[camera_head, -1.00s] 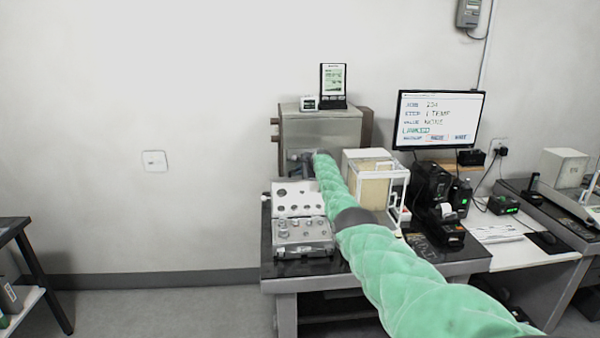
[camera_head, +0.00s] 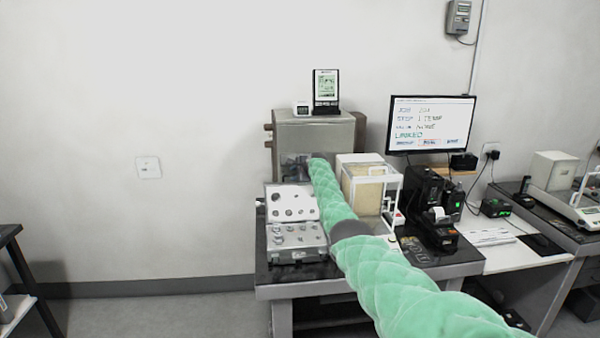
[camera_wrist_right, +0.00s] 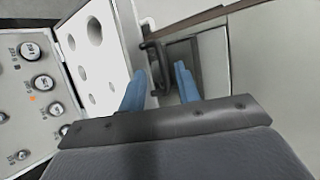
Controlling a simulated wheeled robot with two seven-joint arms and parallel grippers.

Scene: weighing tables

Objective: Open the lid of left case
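The left case (camera_head: 296,257) is a grey weight case at the front left of the dark table. Its lid (camera_head: 289,196) stands open, tilted up at the back, with round recesses inside. Several metal weights sit in the base. The lid (camera_wrist_right: 93,52) also shows at the left of the right wrist view. My right gripper (camera_head: 297,168) is behind the lid, in front of the grey cabinet. In the wrist view its blue fingers (camera_wrist_right: 160,70) are apart, with a dark handle (camera_wrist_right: 157,62) near their tips; I see nothing gripped. My left gripper is out of view.
The grey cabinet (camera_head: 315,130) stands at the back with small displays on top. A glass-sided balance (camera_head: 372,190) stands just right of my right arm. A monitor (camera_head: 431,125) and a printer (camera_head: 437,232) are farther right. Open floor lies left of the table.

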